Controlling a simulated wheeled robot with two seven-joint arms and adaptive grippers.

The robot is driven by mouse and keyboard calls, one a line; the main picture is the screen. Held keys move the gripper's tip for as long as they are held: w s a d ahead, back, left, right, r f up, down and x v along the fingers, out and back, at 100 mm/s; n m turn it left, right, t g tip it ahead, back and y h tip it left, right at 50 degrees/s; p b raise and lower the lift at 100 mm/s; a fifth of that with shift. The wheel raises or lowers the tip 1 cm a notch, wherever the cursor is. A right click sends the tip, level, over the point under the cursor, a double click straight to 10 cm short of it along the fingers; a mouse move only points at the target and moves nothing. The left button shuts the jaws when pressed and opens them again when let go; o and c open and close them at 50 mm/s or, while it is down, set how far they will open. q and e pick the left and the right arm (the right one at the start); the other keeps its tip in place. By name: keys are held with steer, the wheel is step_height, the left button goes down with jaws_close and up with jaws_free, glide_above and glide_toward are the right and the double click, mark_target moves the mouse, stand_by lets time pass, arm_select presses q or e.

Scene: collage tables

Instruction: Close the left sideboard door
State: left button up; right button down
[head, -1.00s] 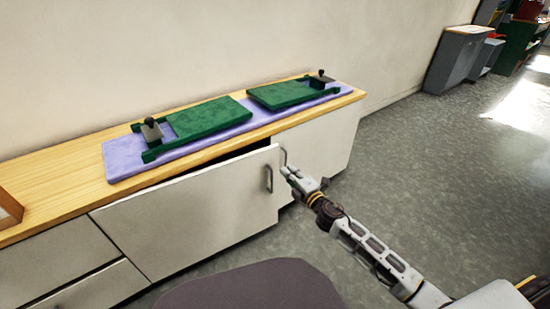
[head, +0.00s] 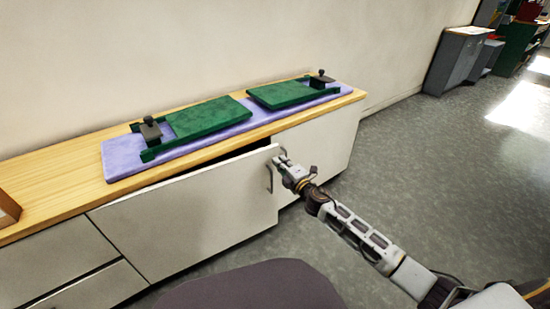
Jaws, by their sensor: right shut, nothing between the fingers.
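The left sideboard door (head: 195,217) is a white panel that stands ajar, with a dark gap along its top right. Its grey handle (head: 269,178) is near its right edge. The sideboard (head: 55,195) has a light wood top. My right gripper (head: 281,160) is shut and empty, at the upper right edge of the door beside the handle. I cannot tell whether it touches the door. My left gripper is not in view.
On the sideboard top lies a purple mat (head: 122,163) with two green boards (head: 207,117) and dark clamp-like pieces (head: 150,129). The right door (head: 325,140) looks closed. Drawers (head: 50,255) are at the left. The floor to the right is clear.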

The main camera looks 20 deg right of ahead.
mark_target(271, 152)
arm_select(q)
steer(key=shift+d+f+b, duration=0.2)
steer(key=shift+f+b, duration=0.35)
steer(key=shift+b, duration=0.05)
arm_select(e)
steer(key=shift+x, duration=2.1)
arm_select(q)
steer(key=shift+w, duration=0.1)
